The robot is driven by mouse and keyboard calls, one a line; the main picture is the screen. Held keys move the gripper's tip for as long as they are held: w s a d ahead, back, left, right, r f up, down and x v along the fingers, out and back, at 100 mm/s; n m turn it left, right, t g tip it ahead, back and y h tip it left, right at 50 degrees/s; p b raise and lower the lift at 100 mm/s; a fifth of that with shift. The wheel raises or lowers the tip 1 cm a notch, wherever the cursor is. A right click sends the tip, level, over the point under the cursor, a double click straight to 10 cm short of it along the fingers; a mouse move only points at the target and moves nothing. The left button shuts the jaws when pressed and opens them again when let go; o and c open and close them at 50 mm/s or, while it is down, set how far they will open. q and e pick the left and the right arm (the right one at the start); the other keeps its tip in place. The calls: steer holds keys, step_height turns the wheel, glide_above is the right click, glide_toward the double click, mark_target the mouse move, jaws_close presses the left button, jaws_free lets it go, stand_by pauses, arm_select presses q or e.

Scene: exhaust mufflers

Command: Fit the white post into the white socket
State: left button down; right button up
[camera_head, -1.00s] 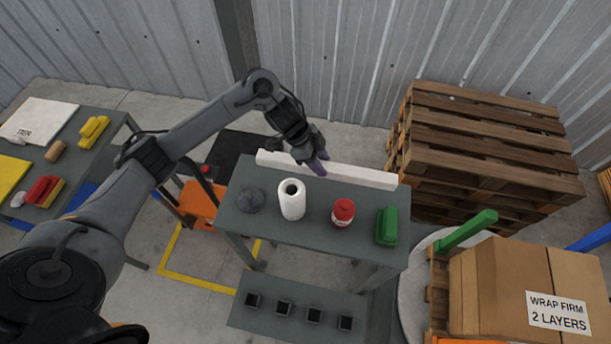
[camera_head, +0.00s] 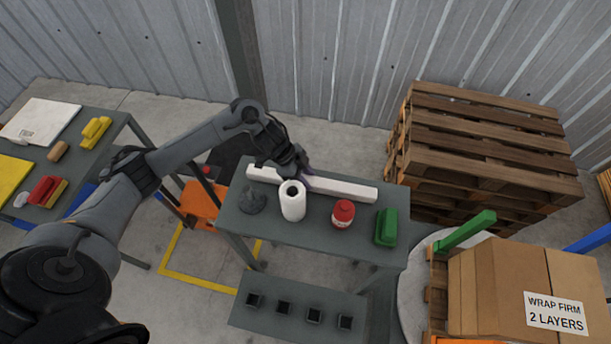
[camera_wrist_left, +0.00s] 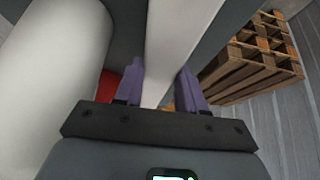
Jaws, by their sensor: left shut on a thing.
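The white post (camera_head: 345,190) is a long white square bar lying lengthwise along the far side of the grey table (camera_head: 320,232). My left gripper (camera_head: 306,181) is shut on it, near its middle. In the left wrist view the post (camera_wrist_left: 170,45) runs between the two purple fingers (camera_wrist_left: 160,85). I cannot tell whether the post touches the tabletop. I cannot make out a white socket; several dark square sockets (camera_head: 284,308) sit on a low grey plate below the table's front. My right gripper is not in view.
A white paper roll (camera_head: 292,203) stands close in front of the post. A dark grey lump (camera_head: 252,200), a red-capped jar (camera_head: 342,214) and a green block (camera_head: 386,228) share the table. Pallets (camera_head: 480,150) and a cardboard box (camera_head: 500,280) stand right.

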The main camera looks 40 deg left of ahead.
arm_select(q)
steer(key=c, duration=0.7)
jaws_free()
steer(key=shift+f, duration=0.1)
steer(key=shift+o, duration=0.2)
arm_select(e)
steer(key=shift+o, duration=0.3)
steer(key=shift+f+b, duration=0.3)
arm_select(q)
steer(key=v, duration=1.2)
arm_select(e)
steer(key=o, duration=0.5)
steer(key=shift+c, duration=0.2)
